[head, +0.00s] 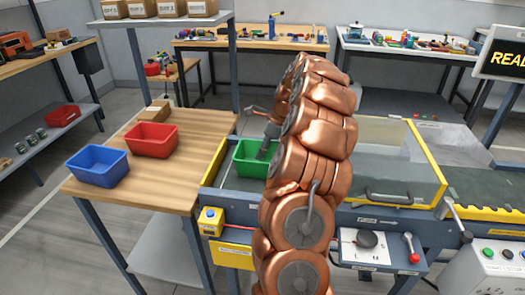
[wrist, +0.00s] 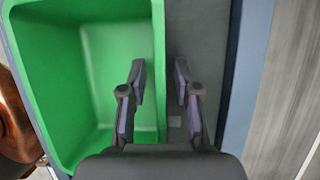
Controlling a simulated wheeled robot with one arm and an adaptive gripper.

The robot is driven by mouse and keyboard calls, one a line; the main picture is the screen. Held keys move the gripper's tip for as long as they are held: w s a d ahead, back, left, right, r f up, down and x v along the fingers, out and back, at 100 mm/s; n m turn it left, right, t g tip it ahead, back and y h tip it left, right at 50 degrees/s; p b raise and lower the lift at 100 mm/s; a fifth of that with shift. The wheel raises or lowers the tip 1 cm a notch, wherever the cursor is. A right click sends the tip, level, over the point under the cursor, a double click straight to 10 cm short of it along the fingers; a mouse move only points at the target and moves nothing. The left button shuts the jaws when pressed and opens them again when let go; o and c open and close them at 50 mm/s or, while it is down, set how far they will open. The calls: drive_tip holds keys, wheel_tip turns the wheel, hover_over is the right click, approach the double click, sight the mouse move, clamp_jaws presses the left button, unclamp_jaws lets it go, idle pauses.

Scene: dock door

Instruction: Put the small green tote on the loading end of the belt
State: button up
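The small green tote (head: 246,170) stands upright on the grey surface at the left end of the belt line, partly hidden behind my copper arm. In the wrist view the tote (wrist: 90,60) fills the left side and looks empty. My gripper (wrist: 159,75) is open. Its left finger is over the inside of the tote and its right finger is outside, with the tote's right wall between them and a gap to each finger. In the head view my gripper (head: 264,152) is at the tote, mostly hidden by the arm.
A wooden table (head: 185,185) at left holds a blue tote (head: 97,165), a red tote (head: 151,140) and a cardboard box (head: 155,110). A clear-sided, yellow-edged guard (head: 400,178) stands right of my arm. A yellow button box (head: 211,220) is on the front edge.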

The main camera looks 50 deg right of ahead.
drive_tip(key=v, duration=1.2)
drive_tip(key=shift+r, duration=0.1)
